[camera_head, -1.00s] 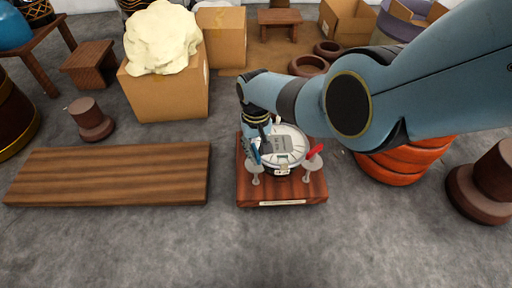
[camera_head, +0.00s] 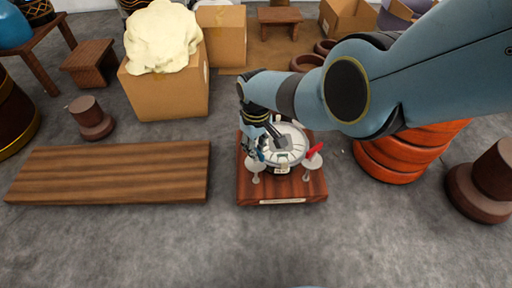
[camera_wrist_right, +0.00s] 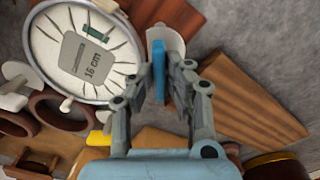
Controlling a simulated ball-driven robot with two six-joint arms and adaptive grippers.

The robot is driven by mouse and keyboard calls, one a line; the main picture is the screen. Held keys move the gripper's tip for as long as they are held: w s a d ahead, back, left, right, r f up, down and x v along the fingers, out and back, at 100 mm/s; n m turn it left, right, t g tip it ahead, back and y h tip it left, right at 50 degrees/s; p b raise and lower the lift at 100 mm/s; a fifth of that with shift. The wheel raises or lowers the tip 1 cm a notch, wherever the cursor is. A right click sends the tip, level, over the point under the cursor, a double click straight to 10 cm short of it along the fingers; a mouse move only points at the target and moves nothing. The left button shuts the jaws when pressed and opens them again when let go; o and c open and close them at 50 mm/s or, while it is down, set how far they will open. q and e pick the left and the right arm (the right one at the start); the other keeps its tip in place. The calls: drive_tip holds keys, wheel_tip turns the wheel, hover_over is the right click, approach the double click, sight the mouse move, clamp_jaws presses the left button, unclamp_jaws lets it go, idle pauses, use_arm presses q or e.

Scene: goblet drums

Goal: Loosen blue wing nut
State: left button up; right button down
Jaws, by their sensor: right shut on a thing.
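A round drum head (camera_head: 291,157) with a pale top sits on a reddish wooden base (camera_head: 310,192) on the floor. My right gripper (camera_head: 256,153) is at its left side, pointing down. In the right wrist view the fingers of the gripper (camera_wrist_right: 159,75) are closed on the blue wing nut (camera_wrist_right: 158,62), one on each side. A pale round disc (camera_wrist_right: 169,43) lies just beyond the nut. In the head view the fingers largely hide the blue nut. A red wing nut (camera_head: 315,150) stands at the drum's right side. My left gripper is not in view.
A long wooden board (camera_head: 110,175) lies left of the base. Stacked orange rings (camera_head: 395,160) and a brown spool-shaped piece (camera_head: 485,185) stand to the right. A cardboard box (camera_head: 165,95) is behind. The floor in front is clear.

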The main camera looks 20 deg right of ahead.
drive_tip(key=c, duration=1.3)
unclamp_jaws()
drive_tip(key=shift+c, duration=0.2)
wheel_tip(320, 180, up, 12)
